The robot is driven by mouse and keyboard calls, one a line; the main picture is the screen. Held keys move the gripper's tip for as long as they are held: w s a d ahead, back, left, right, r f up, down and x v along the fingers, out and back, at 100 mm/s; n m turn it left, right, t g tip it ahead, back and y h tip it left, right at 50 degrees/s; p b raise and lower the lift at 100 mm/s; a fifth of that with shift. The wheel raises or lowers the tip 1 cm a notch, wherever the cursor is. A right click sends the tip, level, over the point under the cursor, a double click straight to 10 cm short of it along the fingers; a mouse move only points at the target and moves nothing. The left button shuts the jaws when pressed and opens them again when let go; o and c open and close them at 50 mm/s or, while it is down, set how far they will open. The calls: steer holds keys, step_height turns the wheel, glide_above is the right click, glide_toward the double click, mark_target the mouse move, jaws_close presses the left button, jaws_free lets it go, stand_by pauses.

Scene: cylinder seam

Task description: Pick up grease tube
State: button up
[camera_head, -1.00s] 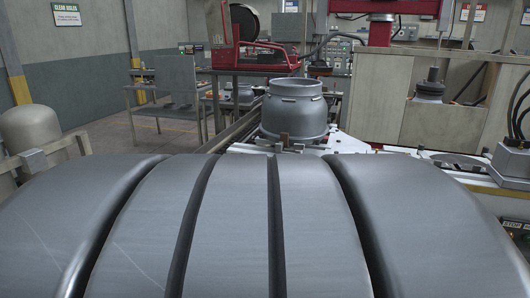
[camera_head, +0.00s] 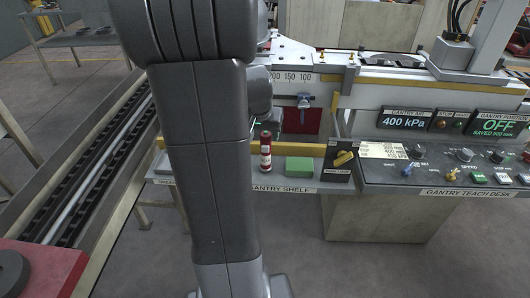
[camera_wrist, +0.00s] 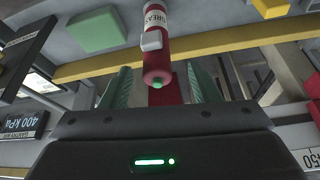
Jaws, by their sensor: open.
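The grease tube (camera_head: 266,152) is red with a white label and stands upright on the gantry shelf in the head view. In the wrist view the tube (camera_wrist: 156,45), marked GREASE, shows at top centre, its green-tipped end pointing down the picture towards my gripper. My gripper (camera_wrist: 165,85) is open, its two greenish fingers apart. The tube's end appears in line with the gap between them; no contact is visible. In the head view my arm hides most of the gripper.
A green block (camera_head: 299,167) sits right of the tube on the gantry shelf (camera_head: 282,190). A dark panel with a yellow handle (camera_head: 343,158) stands further right, beside the teach desk (camera_head: 440,190). A yellow rail (camera_head: 310,149) runs behind the tube.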

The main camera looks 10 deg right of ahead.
mark_target(266, 143)
steer(key=shift+p+x, duration=0.3)
steer(key=shift+x, duration=2.75)
steer(key=shift+s+d, duration=0.1)
steer(key=shift+d, duration=0.1)
jaws_close()
